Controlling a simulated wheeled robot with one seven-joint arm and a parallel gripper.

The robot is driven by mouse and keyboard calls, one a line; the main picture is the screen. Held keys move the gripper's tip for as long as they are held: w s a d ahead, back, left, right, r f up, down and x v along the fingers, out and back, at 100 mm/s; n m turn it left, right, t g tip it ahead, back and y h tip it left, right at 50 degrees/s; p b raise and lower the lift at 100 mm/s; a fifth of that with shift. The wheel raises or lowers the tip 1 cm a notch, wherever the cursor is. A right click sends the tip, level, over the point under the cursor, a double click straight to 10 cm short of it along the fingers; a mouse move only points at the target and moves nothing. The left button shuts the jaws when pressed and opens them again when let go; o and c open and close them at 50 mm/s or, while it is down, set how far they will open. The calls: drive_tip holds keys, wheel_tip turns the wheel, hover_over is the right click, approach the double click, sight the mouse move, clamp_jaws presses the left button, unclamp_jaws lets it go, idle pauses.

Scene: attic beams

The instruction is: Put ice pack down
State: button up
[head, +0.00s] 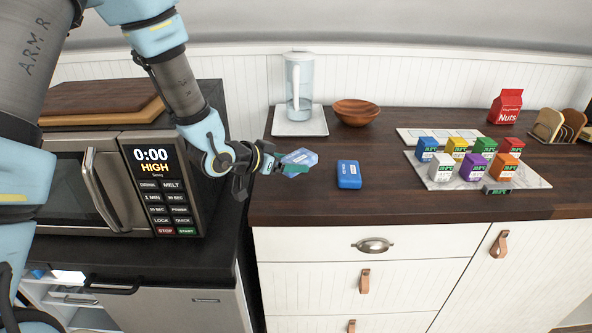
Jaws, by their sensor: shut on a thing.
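My gripper (277,163) reaches in from the left over the wooden counter's left part. It is shut on a pale blue ice pack (300,157) with a teal-green edge. The held pack is tilted and appears to be above the counter; the exact gap cannot be told. The jaws hide its left end. A second, darker blue ice pack (349,174) with a pale label lies on the counter just right of the held one, apart from it.
The dark wooden counter (375,205) has free room around the blue pack. Behind stand a pitcher (299,80) on a white board (316,127) and a wooden bowl (357,112). Several colored boxes (482,167) sit at right. A microwave (100,185) stands left.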

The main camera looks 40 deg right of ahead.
sight(290, 186)
drive_tip(key=shift+f+p, duration=0.6)
drive_tip(key=shift+f, duration=1.7)
drive_tip(key=shift+f, duration=0.15)
drive_tip(key=o, duration=1.5)
drive_tip(key=shift+c, duration=0.2)
drive_tip(key=shift+r, duration=0.25)
drive_tip(key=b+v, duration=0.3)
drive_tip(key=v, duration=0.9)
drive_tip(key=shift+s+f, duration=0.1)
